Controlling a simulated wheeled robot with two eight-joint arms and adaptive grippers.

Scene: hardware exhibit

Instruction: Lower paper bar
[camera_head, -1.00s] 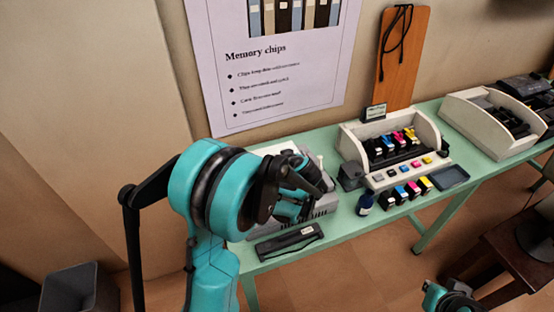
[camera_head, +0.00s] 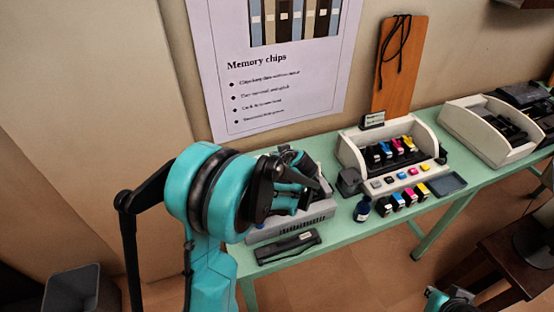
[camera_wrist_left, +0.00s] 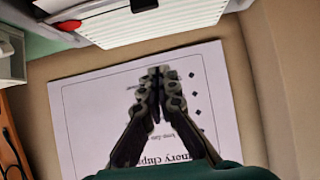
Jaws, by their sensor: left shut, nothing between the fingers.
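A grey machine (camera_head: 318,216) stands at the left end of the green table, partly hidden behind my left arm. I cannot make out a paper bar for certain in either view. My left gripper (camera_head: 296,184) is over the grey machine in the head view; I cannot tell whether it touches it. In the left wrist view its fingertips (camera_wrist_left: 158,76) are together and empty, in front of the poster.
A long black holder (camera_head: 288,247) lies at the table's front edge. A white cartridge stand (camera_head: 350,155) with coloured cartridges and a dark bottle (camera_head: 362,208) stand to the right. A "Memory chips" poster (camera_head: 290,85) hangs behind. A dark stool (camera_head: 505,240) is at right.

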